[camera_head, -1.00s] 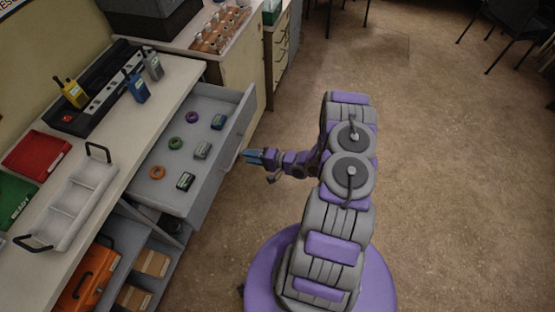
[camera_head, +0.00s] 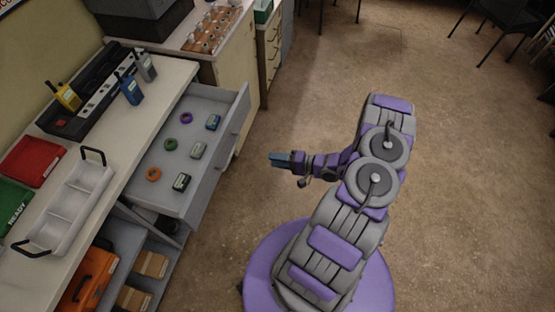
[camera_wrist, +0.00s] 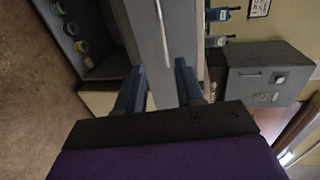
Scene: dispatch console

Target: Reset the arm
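My purple and grey arm (camera_head: 345,235) is bent at its middle over the bare floor, right of the open drawer. My gripper (camera_head: 278,160) points left toward the drawer front and is apart from it. In the wrist view, the two blue fingers of my gripper (camera_wrist: 160,85) stand apart with nothing held between them. The grey drawer front with its light handle (camera_wrist: 165,30) shows beyond the fingers.
The pulled-out drawer (camera_head: 208,188) holds coloured rings and small dark-and-grey blocks. The counter (camera_head: 150,105) carries radios, a charger strip (camera_head: 92,100), a grey tray (camera_head: 68,205), and red and green bins. Open floor (camera_head: 470,170) lies to the right.

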